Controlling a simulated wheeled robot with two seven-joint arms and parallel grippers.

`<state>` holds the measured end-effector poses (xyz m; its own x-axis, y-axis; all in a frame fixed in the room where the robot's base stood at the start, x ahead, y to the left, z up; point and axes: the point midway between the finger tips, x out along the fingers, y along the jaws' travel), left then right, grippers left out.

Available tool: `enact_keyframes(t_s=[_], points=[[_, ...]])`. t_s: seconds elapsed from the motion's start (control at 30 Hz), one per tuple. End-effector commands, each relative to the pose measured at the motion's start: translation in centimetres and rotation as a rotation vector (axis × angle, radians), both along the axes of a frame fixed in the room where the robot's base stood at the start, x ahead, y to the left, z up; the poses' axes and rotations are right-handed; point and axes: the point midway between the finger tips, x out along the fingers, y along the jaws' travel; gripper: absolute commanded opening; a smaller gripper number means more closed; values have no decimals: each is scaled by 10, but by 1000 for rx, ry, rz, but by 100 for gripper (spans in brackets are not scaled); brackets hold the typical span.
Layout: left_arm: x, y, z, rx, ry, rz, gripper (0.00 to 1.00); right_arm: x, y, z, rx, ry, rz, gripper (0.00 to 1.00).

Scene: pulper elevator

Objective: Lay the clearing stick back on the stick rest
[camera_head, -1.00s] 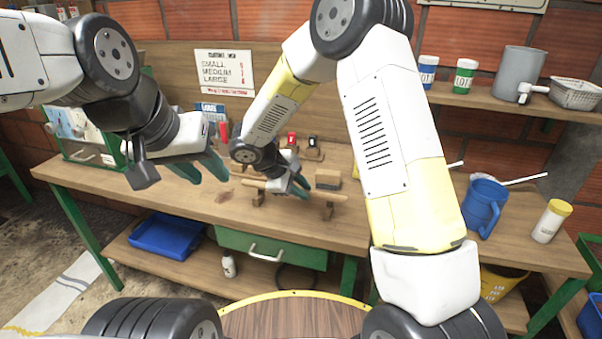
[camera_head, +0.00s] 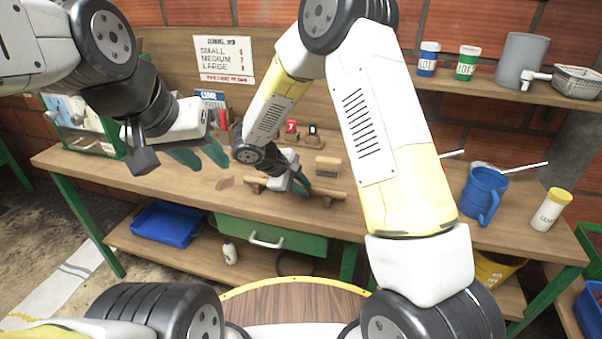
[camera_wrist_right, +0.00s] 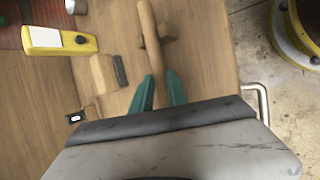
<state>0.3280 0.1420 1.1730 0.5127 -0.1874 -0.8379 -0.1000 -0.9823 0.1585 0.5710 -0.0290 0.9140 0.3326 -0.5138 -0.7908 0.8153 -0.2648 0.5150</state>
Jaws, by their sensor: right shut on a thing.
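The clearing stick (camera_head: 335,194) is a thin wooden rod lying roughly level along the bench. The stick rest (camera_head: 327,202) has two small wooden supports under it; the stick is at their tops, and I cannot tell whether it fully touches. My right gripper (camera_head: 301,187) is shut on the stick between the supports. My left gripper (camera_head: 201,156) hangs over the left of the bench, fingers apart and empty.
A wooden block (camera_head: 327,166) with a dark side sits behind the stick. A blue jug (camera_head: 483,194) and a yellow-lidded shaker (camera_head: 551,209) stand at right. A green drawer (camera_head: 285,240) is below the bench top.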

Motion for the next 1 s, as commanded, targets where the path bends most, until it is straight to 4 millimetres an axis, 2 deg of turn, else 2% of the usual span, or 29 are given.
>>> enact_keyframes(t_s=[0.17, 0.2, 0.3, 0.33, 0.67, 1.0], points=[[0, 0, 0, 0, 0, 0, 36, 0, 0, 0, 0, 0, 0, 0], [0, 0, 0, 0, 0, 0, 36, 0, 0, 0, 0, 0, 0, 23], [0, 0, 0, 0, 0, 0, 36, 0, 0, 0, 0, 0, 0, 43], [0, 0, 0, 0, 0, 0, 36, 0, 0, 0, 0, 0, 0, 44], [0, 0, 0, 0, 0, 0, 36, -1, 2, 3, 0, -1, 1, 44], [0, 0, 0, 0, 0, 0, 36, -18, 29, 44, 2, -3, 1, 44]])
